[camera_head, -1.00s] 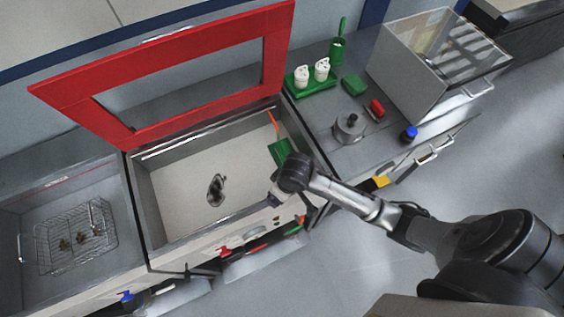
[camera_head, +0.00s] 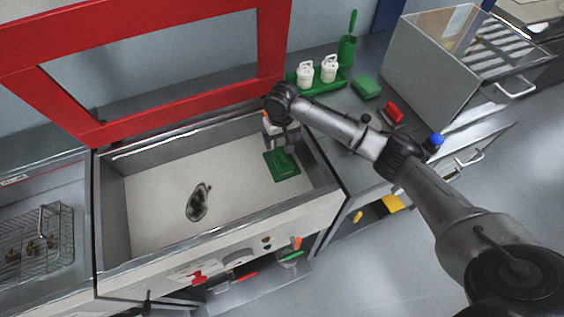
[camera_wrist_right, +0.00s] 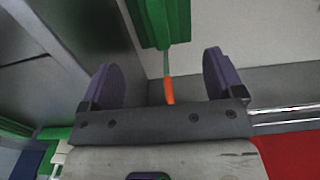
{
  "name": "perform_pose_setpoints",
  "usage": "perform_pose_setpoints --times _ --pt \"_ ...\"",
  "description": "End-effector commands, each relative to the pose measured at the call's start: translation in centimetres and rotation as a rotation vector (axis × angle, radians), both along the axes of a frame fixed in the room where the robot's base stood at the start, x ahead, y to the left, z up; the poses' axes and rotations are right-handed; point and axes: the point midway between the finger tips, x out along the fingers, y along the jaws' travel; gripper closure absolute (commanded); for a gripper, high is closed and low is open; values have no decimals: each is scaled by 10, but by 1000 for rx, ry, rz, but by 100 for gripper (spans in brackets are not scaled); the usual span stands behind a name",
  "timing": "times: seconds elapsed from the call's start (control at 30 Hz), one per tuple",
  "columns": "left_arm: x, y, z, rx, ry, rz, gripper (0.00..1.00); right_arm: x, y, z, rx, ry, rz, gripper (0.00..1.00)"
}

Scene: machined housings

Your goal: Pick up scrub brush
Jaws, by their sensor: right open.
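The scrub brush, with a flat green head (camera_head: 281,166), lies on the pale floor of the open basin near its right wall. In the right wrist view its green head (camera_wrist_right: 166,20) is at the top and its orange handle end (camera_wrist_right: 168,90) shows between the fingers. My right gripper (camera_head: 282,138) is over the handle side of the brush and hides the handle in the head view. In the wrist view the right gripper (camera_wrist_right: 163,80) is open, with a finger on each side of the handle and gaps between. My left gripper is not in view.
The basin (camera_head: 225,258) has a raised red-framed lid (camera_head: 140,30) behind it. A dark metal part (camera_head: 199,203) lies on its floor. On the right counter are white bottles on a green tray (camera_head: 318,86), a green block (camera_head: 366,86) and a grey box (camera_head: 430,80). A wire basket (camera_head: 38,245) is at left.

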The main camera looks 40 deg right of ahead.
Motion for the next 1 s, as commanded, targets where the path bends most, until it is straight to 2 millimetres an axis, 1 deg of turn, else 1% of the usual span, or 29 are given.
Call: perform_pose_setpoints --times 0.03,0.2,0.3,0.53,0.63,0.9,1.0 --pt "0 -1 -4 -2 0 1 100 0 0 -11 0 1 1 13" --pt "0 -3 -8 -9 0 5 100 0 1 -35 0 0 1 13" --pt "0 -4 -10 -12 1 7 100 0 0 -43 1 0 1 13" --pt "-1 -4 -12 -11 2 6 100 -1 1 -50 0 -1 2 13" --pt "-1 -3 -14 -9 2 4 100 -2 1 -56 0 0 3 13" --pt "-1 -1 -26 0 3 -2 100 -4 1 -90 -1 0 2 13" --pt "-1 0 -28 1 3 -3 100 -4 1 -99 -1 -2 1 13"
